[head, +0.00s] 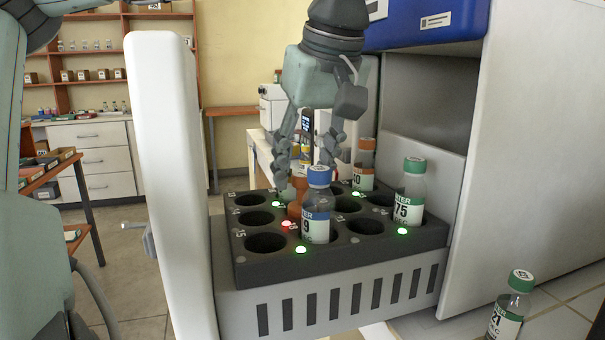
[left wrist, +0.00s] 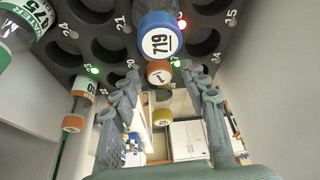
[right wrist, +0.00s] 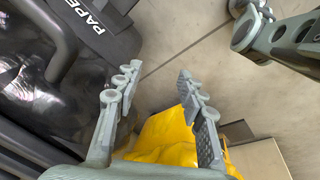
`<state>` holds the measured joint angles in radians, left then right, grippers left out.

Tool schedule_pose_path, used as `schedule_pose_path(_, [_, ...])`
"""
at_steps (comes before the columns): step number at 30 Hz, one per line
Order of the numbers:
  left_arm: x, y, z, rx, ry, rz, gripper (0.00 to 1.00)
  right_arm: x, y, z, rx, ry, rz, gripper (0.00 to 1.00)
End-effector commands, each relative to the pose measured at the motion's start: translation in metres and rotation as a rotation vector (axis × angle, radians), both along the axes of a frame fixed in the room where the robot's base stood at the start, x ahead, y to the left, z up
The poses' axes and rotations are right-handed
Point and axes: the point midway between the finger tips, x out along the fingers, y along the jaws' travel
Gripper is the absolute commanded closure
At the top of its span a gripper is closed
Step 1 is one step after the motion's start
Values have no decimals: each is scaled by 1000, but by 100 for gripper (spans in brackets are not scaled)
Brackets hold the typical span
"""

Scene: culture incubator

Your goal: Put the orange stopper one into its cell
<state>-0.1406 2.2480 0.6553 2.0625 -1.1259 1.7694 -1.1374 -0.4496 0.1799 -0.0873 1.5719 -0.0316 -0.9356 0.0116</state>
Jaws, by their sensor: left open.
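My left gripper (head: 308,160) reaches down over the dark rack (head: 375,262) with its fingers apart. My right gripper (right wrist: 150,85) is open and empty above the floor.
A green-capped bottle (head: 409,192) stands at the rack's right side. Several cells are empty, with some green lights lit and a red light (head: 287,226). The open white door (head: 168,170) is left of the rack, the cabinet wall right. Another green-capped bottle (head: 510,306) is at lower right.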

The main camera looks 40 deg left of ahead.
Motion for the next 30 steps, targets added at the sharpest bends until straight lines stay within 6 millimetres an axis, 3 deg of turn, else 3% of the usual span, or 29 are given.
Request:
schedule_pose_path(9, [-8, -26, 66, 3, -5, 1, 56, 5, 1, 3, 2, -17, 3, 60])
schedule_pose_path(15, [-11, -36, 91, 2, -2, 1, 56, 8, 0, 0, -1, -16, 4, 60])
schedule_pose_path(30, [-12, -39, 98, -1, 0, -1, 56, 10, 4, 0, 7, -20, 2, 60])
